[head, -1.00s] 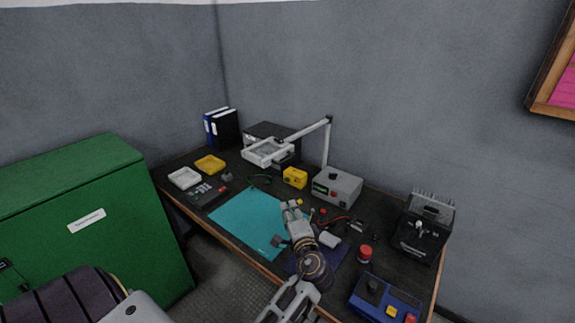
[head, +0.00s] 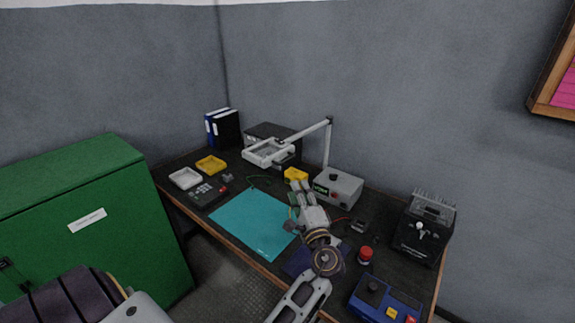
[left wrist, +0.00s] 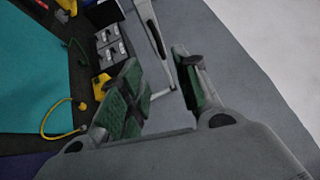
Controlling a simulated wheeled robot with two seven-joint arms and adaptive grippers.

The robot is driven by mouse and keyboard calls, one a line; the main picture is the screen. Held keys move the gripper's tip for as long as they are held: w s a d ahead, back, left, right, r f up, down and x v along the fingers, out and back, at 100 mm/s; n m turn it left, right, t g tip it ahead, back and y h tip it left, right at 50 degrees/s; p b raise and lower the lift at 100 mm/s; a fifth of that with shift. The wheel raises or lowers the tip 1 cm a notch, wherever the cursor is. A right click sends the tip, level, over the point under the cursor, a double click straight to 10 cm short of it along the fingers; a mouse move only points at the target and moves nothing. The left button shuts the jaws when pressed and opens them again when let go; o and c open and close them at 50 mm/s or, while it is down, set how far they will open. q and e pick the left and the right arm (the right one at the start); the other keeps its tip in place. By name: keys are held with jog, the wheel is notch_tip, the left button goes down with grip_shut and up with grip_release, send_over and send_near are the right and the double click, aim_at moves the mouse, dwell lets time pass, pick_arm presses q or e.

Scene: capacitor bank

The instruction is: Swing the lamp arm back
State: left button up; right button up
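The lamp has a pale jointed lamp arm (head: 308,131) on an upright post (head: 327,146). Its square lamp head (head: 267,153) hangs out to the left over the back of the bench. In the left wrist view a pale lamp arm or post (left wrist: 147,18) shows beyond the fingers; which part it is I cannot tell. My left gripper (head: 299,187) is over the bench, in front of the lamp and apart from it. Its green-padded fingers (left wrist: 158,86) are spread, with nothing held between them. My right gripper is not in view.
A yellow box (head: 296,174) and a grey instrument (head: 338,187) stand beyond my gripper, below the lamp arm. A teal mat (head: 252,222) lies left. A black finned unit (head: 423,230), red button (head: 365,254) and blue control box (head: 384,299) stand right. Space above the bench is mostly clear.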

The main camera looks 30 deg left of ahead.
pick_arm(q)
jog(key=p+x, duration=0.2)
jog(key=x, duration=1.1)
jog(key=shift+w+a, duration=0.2)
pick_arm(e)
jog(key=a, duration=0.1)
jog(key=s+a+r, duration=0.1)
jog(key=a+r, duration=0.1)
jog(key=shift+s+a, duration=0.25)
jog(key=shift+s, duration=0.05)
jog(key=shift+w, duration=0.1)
